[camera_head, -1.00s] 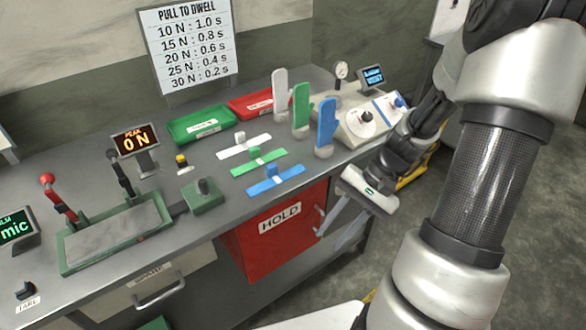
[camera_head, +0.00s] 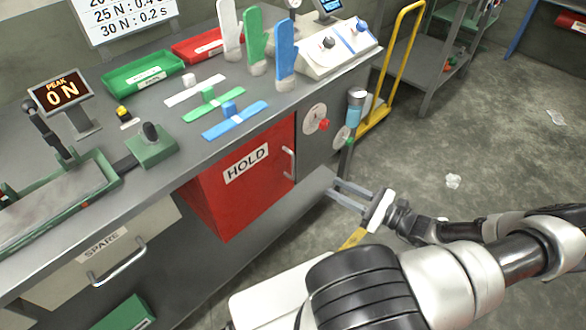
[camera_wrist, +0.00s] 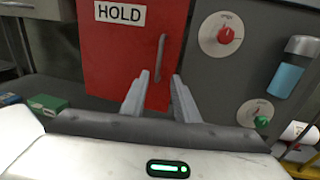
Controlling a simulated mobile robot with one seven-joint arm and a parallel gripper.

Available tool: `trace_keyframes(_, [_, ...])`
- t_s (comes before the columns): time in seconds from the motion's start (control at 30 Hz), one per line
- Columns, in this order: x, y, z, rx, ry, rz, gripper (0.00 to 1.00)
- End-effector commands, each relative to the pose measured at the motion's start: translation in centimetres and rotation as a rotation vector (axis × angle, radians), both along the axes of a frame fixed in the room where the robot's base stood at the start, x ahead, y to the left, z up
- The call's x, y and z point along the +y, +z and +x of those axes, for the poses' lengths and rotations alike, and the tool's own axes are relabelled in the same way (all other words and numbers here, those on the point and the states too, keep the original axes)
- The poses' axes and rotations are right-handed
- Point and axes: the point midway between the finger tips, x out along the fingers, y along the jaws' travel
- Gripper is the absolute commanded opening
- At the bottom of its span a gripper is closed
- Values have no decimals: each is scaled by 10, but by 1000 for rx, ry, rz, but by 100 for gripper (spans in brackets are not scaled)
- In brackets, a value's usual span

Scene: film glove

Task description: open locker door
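The red locker door (camera_head: 240,190) carries a white HOLD label and sits under the bench top. It looks shut. Its vertical metal handle (camera_head: 289,163) is on the right side of the door. My gripper (camera_head: 340,192) is to the right of and below the handle in the head view, apart from it. In the wrist view the door (camera_wrist: 130,58) fills the upper middle, and the handle (camera_wrist: 161,58) stands just beyond and between my two fingers. My gripper (camera_wrist: 158,82) is open with nothing between the fingers.
Right of the door is a grey panel with a red knob (camera_head: 323,125), a green knob (camera_wrist: 261,122) and a blue-banded cylinder (camera_head: 355,105). A yellow cart rail (camera_head: 400,50) stands behind. A SPARE drawer (camera_head: 105,245) is at left. The floor at right is mostly clear.

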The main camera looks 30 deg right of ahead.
Motion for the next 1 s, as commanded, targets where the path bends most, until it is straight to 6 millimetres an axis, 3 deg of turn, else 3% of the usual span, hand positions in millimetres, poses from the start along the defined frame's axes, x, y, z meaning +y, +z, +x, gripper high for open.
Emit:
trace_keyframes(0.6, [69,0,110,-2,6,1,28])
trace_keyframes(0.8, [80,0,130,-1,5,-1,28])
trace_keyframes(1.0, [84,0,136,1,4,-2,28])
